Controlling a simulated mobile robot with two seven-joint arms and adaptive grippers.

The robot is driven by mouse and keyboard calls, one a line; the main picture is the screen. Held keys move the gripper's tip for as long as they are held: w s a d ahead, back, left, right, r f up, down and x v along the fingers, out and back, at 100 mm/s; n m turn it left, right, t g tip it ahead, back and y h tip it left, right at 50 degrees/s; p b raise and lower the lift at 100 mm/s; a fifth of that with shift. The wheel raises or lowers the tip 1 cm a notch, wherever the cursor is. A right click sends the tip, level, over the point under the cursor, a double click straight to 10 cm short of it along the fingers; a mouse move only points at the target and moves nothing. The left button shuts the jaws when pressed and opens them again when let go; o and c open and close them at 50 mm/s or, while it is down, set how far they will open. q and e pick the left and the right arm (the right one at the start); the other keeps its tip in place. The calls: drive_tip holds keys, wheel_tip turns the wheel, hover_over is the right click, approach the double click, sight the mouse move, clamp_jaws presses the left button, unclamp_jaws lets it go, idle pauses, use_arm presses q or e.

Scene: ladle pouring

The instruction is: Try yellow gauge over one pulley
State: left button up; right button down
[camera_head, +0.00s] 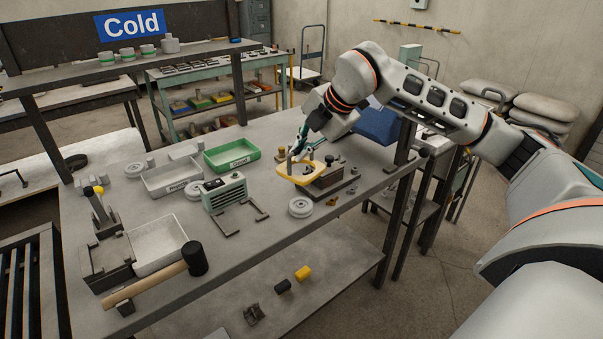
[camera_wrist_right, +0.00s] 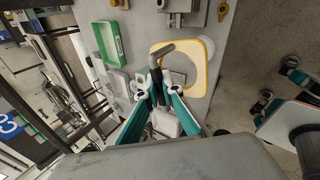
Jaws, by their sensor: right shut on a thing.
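The yellow gauge (camera_head: 300,183) is a rounded yellow frame with an opening and a grey handle. My right gripper (camera_head: 300,150) is shut on that handle, and the frame extends beyond the fingertips. In the right wrist view, the fingers (camera_wrist_right: 155,88) close at the handle, with the yellow frame (camera_wrist_right: 203,86) beside them. A grey pulley (camera_head: 300,208) lies flat on the bench just in front of the gauge. More grey pulleys (camera_head: 194,190) lie further left, one at the far left (camera_head: 134,170). I cannot tell whether the gauge touches the bench. My left gripper is out of view.
A metal fixture (camera_head: 333,182) stands right beside the gauge. A green tray (camera_head: 232,154), a grey tray (camera_head: 170,178) and a green-faced device (camera_head: 224,192) stand left. A mallet (camera_head: 150,286) lies at the front left. The bench's front middle is fairly clear.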

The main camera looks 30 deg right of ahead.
wheel_tip(320, 180, up, 7)
drive_tip(key=shift+f+p, duration=0.1)
drive_tip(key=shift+p, duration=0.25)
use_arm(q)
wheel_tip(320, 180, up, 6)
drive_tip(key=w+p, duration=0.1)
drive_tip(key=p, duration=0.3)
use_arm(e)
wheel_tip(320, 180, up, 5)
drive_tip(key=shift+r, duration=0.15)
